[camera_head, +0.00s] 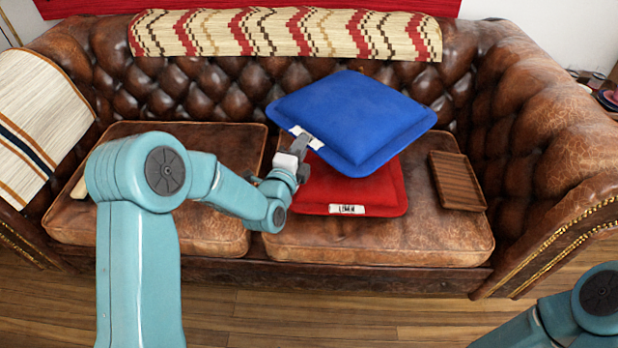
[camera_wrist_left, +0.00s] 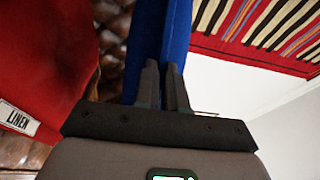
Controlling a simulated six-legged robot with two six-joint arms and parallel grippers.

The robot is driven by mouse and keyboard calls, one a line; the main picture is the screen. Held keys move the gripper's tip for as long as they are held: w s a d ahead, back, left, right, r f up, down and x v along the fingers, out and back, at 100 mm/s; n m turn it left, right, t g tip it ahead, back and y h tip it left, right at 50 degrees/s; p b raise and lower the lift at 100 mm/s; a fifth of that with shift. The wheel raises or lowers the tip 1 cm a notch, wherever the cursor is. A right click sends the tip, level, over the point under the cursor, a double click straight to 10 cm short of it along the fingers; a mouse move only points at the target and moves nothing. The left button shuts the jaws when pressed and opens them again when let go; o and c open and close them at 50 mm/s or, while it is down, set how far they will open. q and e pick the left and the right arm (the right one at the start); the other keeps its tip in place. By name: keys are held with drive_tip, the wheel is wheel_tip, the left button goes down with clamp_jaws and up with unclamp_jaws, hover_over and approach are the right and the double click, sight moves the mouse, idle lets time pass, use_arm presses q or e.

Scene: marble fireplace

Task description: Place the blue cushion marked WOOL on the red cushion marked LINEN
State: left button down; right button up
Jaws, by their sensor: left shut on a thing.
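The blue cushion (camera_head: 352,115) is tilted and hangs over the red cushion (camera_head: 385,190), hiding much of its back part. A white label shows at its left edge by my gripper, but I cannot read it. My left gripper (camera_head: 297,150) is shut on that edge; the left wrist view shows the blue cushion (camera_wrist_left: 172,30) between the fingers (camera_wrist_left: 165,82). The red cushion lies on the right seat, its LINEN label facing front; it also shows in the left wrist view (camera_wrist_left: 45,65). I cannot tell whether the cushions touch. My right gripper is out of view.
The brown leather sofa (camera_head: 70,215) has a patterned throw (camera_head: 285,33) on its back and a striped cloth (camera_head: 35,120) over its left arm. A brown wooden tray (camera_head: 456,182) lies right of the red cushion. The left seat is mostly clear behind my left arm.

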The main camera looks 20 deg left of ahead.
use_arm(q)
wheel_tip(320, 180, down, 10)
drive_tip(key=b, duration=0.2)
drive_tip(key=shift+f, duration=0.2)
drive_tip(key=c, duration=1.6)
unclamp_jaws()
drive_tip(key=shift+f, duration=0.15)
drive_tip(key=o, duration=0.4)
drive_tip(key=shift+s, duration=0.1)
